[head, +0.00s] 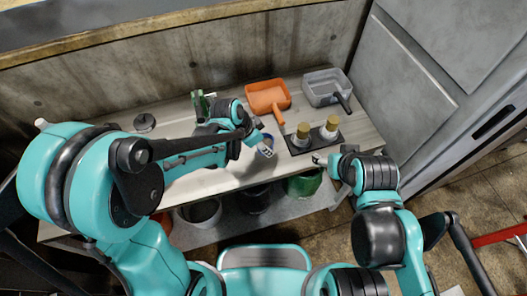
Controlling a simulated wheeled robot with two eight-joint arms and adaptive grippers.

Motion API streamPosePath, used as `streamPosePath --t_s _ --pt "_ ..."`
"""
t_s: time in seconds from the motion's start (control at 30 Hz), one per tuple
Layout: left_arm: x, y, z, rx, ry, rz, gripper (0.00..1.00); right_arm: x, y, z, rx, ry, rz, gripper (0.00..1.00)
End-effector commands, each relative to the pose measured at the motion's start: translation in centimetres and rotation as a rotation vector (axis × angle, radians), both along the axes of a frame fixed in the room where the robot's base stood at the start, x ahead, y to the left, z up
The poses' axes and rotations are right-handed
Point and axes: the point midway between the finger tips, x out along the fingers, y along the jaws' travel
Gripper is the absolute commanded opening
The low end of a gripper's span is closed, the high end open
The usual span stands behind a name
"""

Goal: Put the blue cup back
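The blue cup (267,138) is small in the head view, near the front edge of the bench, left of the black tray. My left gripper (267,151) is right at the cup and partly covers it. I cannot tell whether its fingers are closed on the cup or only beside it. My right gripper (318,160) is low over the front edge of the bench, just in front of the black tray. Its fingers are too small to show whether they are open or shut.
Behind stand an orange dustpan (267,97) and a grey one (324,88). A green object (199,103) is behind my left arm. Buckets, one green (304,184), are on the lower shelf. A grey cabinet (420,70) bounds the right.

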Motion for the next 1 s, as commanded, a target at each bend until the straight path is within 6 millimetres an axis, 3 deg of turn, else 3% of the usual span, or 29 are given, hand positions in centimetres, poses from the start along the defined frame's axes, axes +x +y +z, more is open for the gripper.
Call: streamPosePath --t_s 0.27,0.67,0.7,0.73,1.0 --pt "0.0 0.0 -3.9 0.000 0.000 0.000 0.11 0.0 0.0 -2.2 0.000 0.000 0.000 0.64" --pt "0.0 0.0 -4.3 0.000 0.001 0.000 0.11 0.0 0.0 -2.5 0.000 0.000 0.000 0.64" --pt "0.0 0.0 -4.2 0.000 0.001 0.000 0.57 0.0 0.0 -2.3 0.000 0.000 0.000 0.64" --pt "0.0 0.0 -4.1 0.000 0.001 0.000 0.65 0.0 0.0 -2.3 0.000 0.000 0.000 0.64" --pt "0.0 0.0 -4.1 0.000 0.000 0.000 0.68 0.0 0.0 -2.3 0.000 0.000 0.000 0.64"
